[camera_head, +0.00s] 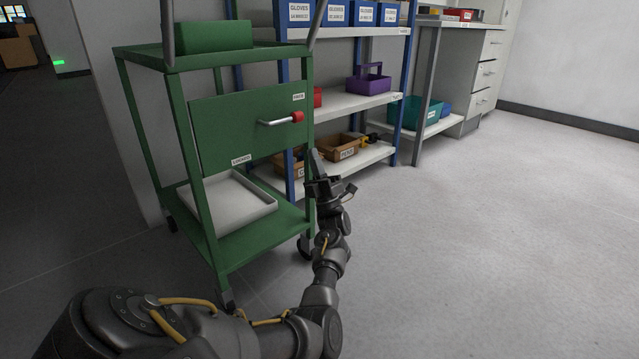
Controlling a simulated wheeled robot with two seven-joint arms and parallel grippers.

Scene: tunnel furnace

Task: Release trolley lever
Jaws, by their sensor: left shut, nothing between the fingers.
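A green trolley (182,120) stands at the left in the head view. On its front panel is a silver lever (277,122) with a red tip, lying nearly level and pointing right. My left gripper (318,165) is shut and empty. In the picture it is below and a little right of the lever's red tip, beside the trolley's right post, apart from the lever. I cannot tell its exact depth relative to the post. My right gripper is out of view.
A white tray (262,207) sits on the trolley's lower shelf, and a green box (213,36) on top. Behind stands a blue rack (404,80) with labelled boxes and bins. A workbench (433,22) is farther back. The floor (500,220) at the right is clear.

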